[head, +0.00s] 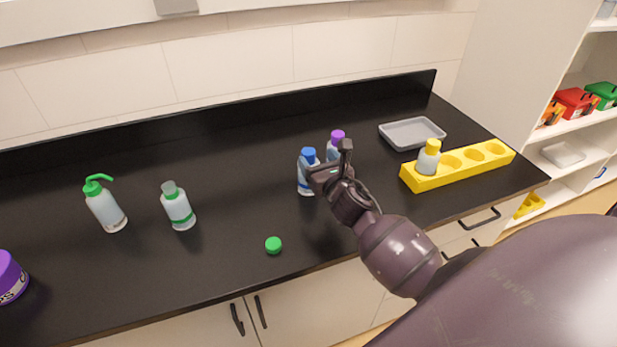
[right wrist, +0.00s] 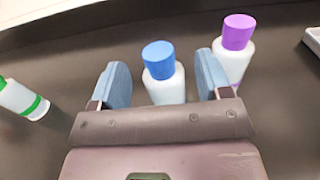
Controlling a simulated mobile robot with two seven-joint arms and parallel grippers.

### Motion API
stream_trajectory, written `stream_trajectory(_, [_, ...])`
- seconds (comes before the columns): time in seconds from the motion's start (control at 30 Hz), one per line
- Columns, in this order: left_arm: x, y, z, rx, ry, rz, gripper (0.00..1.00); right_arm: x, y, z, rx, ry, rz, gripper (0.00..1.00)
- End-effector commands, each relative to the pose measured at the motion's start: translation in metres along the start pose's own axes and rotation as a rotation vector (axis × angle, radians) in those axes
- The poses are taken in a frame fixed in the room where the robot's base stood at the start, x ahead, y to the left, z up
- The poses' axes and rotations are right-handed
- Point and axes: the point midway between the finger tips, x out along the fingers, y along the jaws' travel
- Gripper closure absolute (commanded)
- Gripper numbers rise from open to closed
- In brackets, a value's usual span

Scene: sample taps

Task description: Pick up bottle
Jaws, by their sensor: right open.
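A white bottle with a blue cap (head: 306,172) stands upright on the black counter, partly hidden by my right gripper (head: 328,163). In the right wrist view the blue-capped bottle (right wrist: 163,75) shows between the two open fingers of my right gripper (right wrist: 163,84). I cannot tell whether the fingers touch it. A purple-capped bottle (head: 336,140) stands just behind and to the right; it also shows beyond the right finger in the right wrist view (right wrist: 236,50). A white bottle with a green band (head: 178,206) and a grey-green cap stands farther left. My left gripper is not in view.
A yellow rack (head: 478,164) holds a yellow-capped bottle (head: 428,157) at the right. A grey tray (head: 411,132) lies behind it. A green cap (head: 273,245) lies near the front edge. A green-nozzled wash bottle (head: 104,207) and a purple container (head: 10,277) stand at the left.

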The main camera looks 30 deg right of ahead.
Motion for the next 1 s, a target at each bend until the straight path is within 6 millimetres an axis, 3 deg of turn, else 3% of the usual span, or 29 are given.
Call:
stream_trajectory(0.3, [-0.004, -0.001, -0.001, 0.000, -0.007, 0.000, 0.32, 0.040, 0.004, 0.000, 0.003, -0.001, 0.000, 0.29])
stream_trajectory(0.67, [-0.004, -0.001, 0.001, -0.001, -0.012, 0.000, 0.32, 0.049, 0.004, -0.001, 0.001, 0.000, 0.000, 0.29])
stream_trajectory(1.0, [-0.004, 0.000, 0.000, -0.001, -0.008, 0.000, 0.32, 0.048, 0.004, -0.001, 0.001, 0.000, 0.000, 0.78])
